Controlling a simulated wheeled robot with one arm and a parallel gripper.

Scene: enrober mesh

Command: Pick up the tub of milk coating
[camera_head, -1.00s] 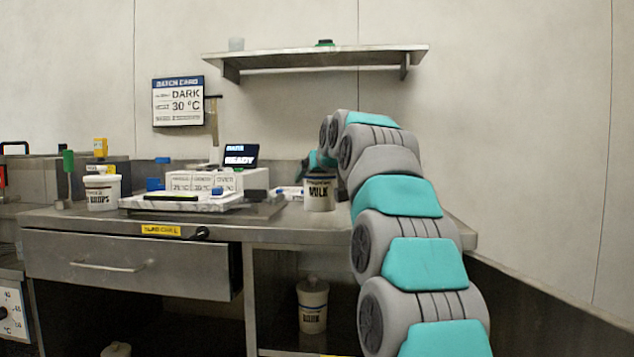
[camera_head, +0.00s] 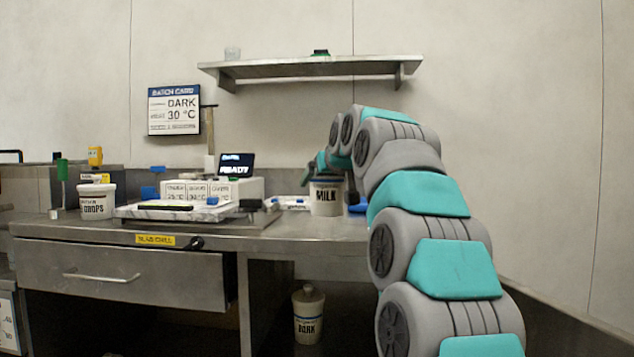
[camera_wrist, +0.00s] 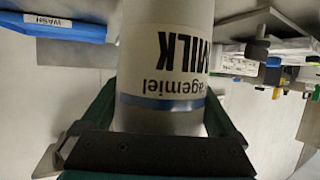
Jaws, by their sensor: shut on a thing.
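The tub of milk coating (camera_head: 327,196) is white with a dark "MILK" label and stands upright at the right part of the steel bench in the head view. In the wrist view the tub (camera_wrist: 168,62) fills the middle, its label upside down with a blue band. My gripper (camera_wrist: 150,130) is shut on the tub, with a dark green finger on each side of it. In the head view my gripper is mostly hidden behind the tub and my arm. I cannot tell whether the tub's base touches the bench.
A marble slab (camera_head: 160,212) with a machine reading READY (camera_head: 236,163) stands left of the tub. A DROPS tub (camera_head: 97,201) is further left. A DARK tub (camera_head: 308,316) sits below the bench. A blue WASH item (camera_wrist: 62,27) is near the tub. A shelf (camera_head: 310,68) hangs above.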

